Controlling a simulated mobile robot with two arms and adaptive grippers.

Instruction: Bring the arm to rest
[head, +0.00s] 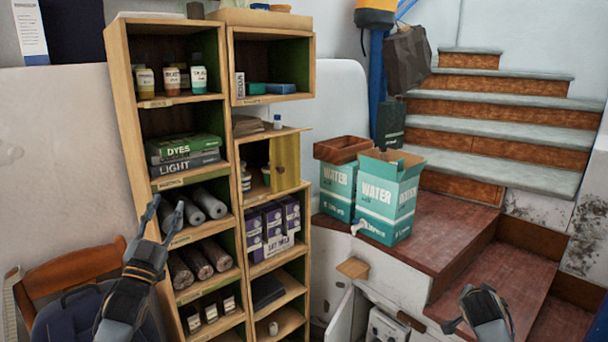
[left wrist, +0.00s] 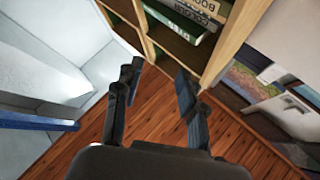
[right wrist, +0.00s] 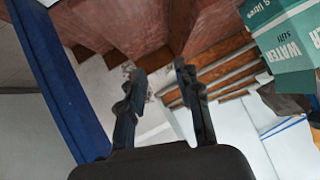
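My left gripper (head: 163,217) is at the lower left of the head view, in front of the wooden shelf unit. Its two fingers stand apart with nothing between them, and the left wrist view also shows them apart (left wrist: 158,78). My right gripper (head: 467,308) is at the bottom right of the head view, in front of the red-brown ledge. In the right wrist view its fingers (right wrist: 160,75) are apart and empty. Neither gripper appears to touch anything.
The shelf unit (head: 122,110) holds bottles, books, rolls and boxes; a small yellow door (head: 285,163) stands open. Water boxes (head: 388,195) stand on the ledge (head: 445,225). Stairs (head: 490,130) rise at the right. A chair (head: 62,272) is at the lower left.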

